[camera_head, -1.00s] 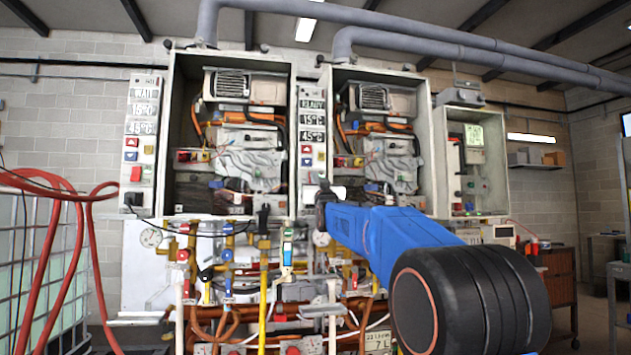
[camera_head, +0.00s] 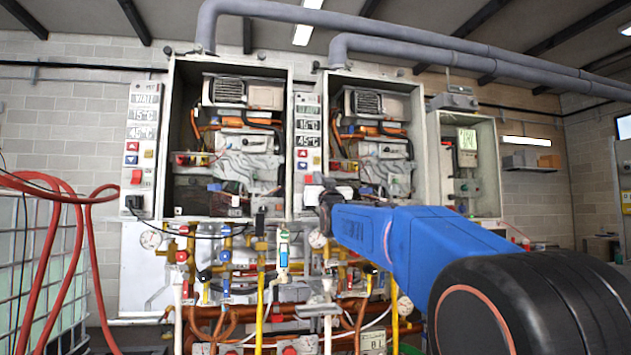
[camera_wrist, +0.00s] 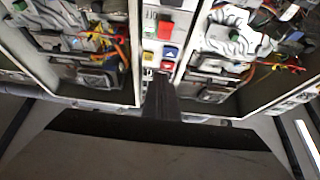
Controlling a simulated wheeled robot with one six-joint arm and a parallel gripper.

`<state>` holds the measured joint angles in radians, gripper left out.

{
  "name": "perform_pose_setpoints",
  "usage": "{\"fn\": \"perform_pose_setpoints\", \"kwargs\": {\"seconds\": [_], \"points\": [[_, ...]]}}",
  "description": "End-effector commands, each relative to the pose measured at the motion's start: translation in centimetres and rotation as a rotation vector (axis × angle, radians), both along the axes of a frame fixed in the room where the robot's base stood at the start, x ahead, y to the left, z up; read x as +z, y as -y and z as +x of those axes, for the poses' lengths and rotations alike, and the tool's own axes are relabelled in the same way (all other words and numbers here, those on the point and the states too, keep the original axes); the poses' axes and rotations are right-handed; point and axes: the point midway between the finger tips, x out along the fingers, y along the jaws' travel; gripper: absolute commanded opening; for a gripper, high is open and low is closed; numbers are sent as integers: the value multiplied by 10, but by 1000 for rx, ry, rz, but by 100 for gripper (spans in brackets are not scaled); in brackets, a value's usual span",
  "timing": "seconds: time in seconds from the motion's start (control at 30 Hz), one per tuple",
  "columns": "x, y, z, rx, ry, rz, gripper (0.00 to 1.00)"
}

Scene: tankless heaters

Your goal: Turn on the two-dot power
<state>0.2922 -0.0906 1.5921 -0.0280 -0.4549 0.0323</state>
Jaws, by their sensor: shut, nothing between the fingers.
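A narrow white control panel (camera_head: 308,130) stands between the two open heater cabinets, with label plates above a red and a blue button. In the wrist view, this panel (camera_wrist: 150,40) shows a larger red switch (camera_wrist: 165,27), a blue button (camera_wrist: 170,51) and a small red button (camera_wrist: 167,65). My gripper (camera_head: 326,190) is shut and empty, in front of the panel's lower end; its dark fingers (camera_wrist: 160,84) end close to the buttons in the wrist view. The left panel (camera_head: 143,130) carries another red switch (camera_head: 137,177). I cannot make out any dot marks.
The left heater cabinet (camera_head: 168,130) and right heater cabinet (camera_head: 421,130) flank the panel with projecting walls. Pipes and valves crowd the space below. A smaller cabinet (camera_head: 491,200) stands further right. Red hoses (camera_head: 70,195) hang at the left.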

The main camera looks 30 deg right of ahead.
Motion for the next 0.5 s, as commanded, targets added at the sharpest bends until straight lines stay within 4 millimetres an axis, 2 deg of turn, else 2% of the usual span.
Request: {"fn": "perform_pose_setpoints", "kwargs": {"seconds": [0.1,0.2,0.5], "points": [[0,-4,-16,0,1,0,0],[0,-7,-23,0,0,0,0],[0,-8,-30,0,0,0,0]]}}
